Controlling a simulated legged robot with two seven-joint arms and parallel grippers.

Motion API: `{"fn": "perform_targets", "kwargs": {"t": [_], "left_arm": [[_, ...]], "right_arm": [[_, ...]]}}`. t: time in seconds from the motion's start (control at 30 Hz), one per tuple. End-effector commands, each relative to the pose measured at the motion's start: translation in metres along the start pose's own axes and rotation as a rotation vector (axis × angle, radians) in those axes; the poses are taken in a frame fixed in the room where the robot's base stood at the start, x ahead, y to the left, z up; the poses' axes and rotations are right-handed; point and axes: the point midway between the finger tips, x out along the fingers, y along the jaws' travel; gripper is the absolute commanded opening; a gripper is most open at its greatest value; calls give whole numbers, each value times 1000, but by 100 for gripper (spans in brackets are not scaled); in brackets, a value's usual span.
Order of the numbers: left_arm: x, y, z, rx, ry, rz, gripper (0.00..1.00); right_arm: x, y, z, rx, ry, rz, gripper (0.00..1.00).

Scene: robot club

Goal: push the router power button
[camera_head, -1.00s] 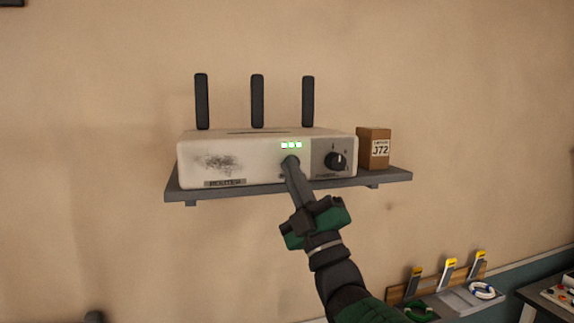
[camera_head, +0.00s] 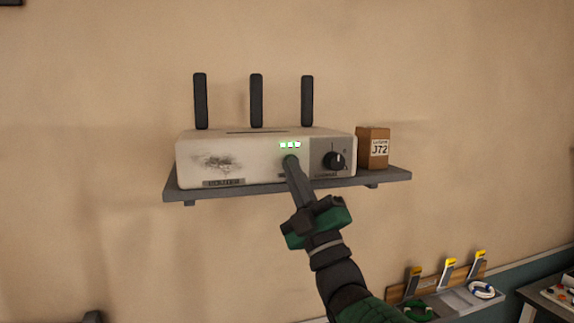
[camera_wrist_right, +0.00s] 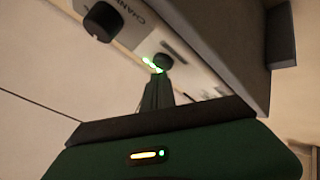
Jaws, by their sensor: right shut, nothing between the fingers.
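The router (camera_head: 265,155) is a worn off-white box with three upright black antennas on a wall shelf. Small green lights (camera_head: 290,145) glow on its front. The round dark power button (camera_wrist_right: 163,61) shows just below the lights in the right wrist view. My right gripper (camera_head: 291,163) is shut and empty, its fingertips at the button on the router's front. In the right wrist view the fingertips (camera_wrist_right: 158,80) lie right against or just short of the button; I cannot tell whether they touch. My left gripper is not in view.
A dark selector knob (camera_head: 334,161) sits right of the button. A small brown box (camera_head: 373,148) labelled J72 stands at the right of the grey shelf (camera_head: 390,176). A tool rack (camera_head: 450,290) is at lower right. The wall around the shelf is clear.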

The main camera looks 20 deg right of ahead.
Motion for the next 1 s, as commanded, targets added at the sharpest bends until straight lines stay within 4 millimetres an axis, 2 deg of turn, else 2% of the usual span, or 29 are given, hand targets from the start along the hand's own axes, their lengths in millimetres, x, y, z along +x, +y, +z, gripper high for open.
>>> {"fn": "perform_targets", "kwargs": {"t": [0.53,1.0], "left_arm": [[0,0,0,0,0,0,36],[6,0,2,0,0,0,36]], "right_arm": [[0,0,0,0,0,0,0],[8,-7,-2,0,-1,-1,0]]}}
